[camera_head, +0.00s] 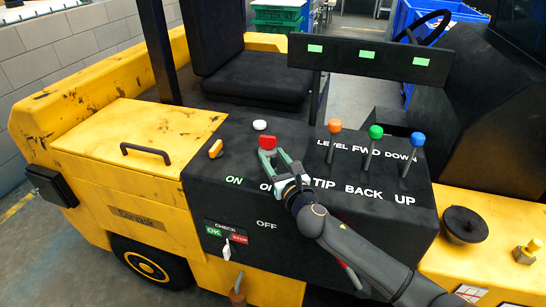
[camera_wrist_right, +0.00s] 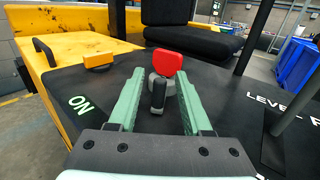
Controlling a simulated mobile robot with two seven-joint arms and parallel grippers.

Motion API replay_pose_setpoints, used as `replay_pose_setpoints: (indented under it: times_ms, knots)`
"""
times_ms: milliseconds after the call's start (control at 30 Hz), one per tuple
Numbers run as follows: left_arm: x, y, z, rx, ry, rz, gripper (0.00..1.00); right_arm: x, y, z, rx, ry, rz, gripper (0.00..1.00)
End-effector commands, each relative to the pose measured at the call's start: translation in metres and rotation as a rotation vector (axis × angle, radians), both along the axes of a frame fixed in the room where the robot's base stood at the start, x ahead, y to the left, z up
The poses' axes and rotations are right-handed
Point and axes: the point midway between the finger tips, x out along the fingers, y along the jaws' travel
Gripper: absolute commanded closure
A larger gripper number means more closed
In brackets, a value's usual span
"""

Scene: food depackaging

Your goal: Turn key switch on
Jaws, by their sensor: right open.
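A red-headed switch (camera_head: 267,142) stands on the black control panel (camera_head: 225,200), above white lettering that is partly hidden by my gripper. It looks like the key switch. In the right wrist view its red head (camera_wrist_right: 166,63) is upright, with a grey base and a dark stem in front of it. My right gripper (camera_head: 272,158) is open, its two green fingers (camera_wrist_right: 160,88) on either side of the switch. I cannot tell whether they touch it. A green ON label (camera_head: 234,181) lies to the left. My left gripper is not in view.
A yellow knob (camera_head: 215,149) and a white button (camera_head: 259,125) stand near the switch. Orange (camera_head: 335,126), green (camera_head: 376,132) and blue (camera_head: 417,139) levers rise to the right. A seat (camera_head: 255,88) is behind.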

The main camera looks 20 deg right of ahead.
Motion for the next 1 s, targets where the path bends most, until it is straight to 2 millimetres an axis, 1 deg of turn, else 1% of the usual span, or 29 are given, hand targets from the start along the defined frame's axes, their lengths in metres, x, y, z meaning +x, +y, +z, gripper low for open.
replay_pose_setpoints:
  times_ms: [133, 367, 467, 800, 1000]
  knots:
    - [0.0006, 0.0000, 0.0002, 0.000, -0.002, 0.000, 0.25, 0.0050, 0.0002, -0.0001, 0.000, 0.001, -0.001, 0.51]
    - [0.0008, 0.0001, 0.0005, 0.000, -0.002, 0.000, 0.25, 0.0052, 0.0004, 0.0000, 0.000, 0.000, 0.000, 0.51]
    - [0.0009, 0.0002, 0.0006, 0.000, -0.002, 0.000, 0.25, 0.0051, 0.0003, 0.0000, 0.000, 0.000, 0.000, 0.61]
    - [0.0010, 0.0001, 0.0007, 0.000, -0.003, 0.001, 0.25, 0.0049, 0.0002, -0.0001, 0.000, 0.000, 0.000, 0.99]
    - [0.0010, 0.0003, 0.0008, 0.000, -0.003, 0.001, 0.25, 0.0049, 0.0002, -0.0001, 0.000, 0.000, 0.000, 1.00]
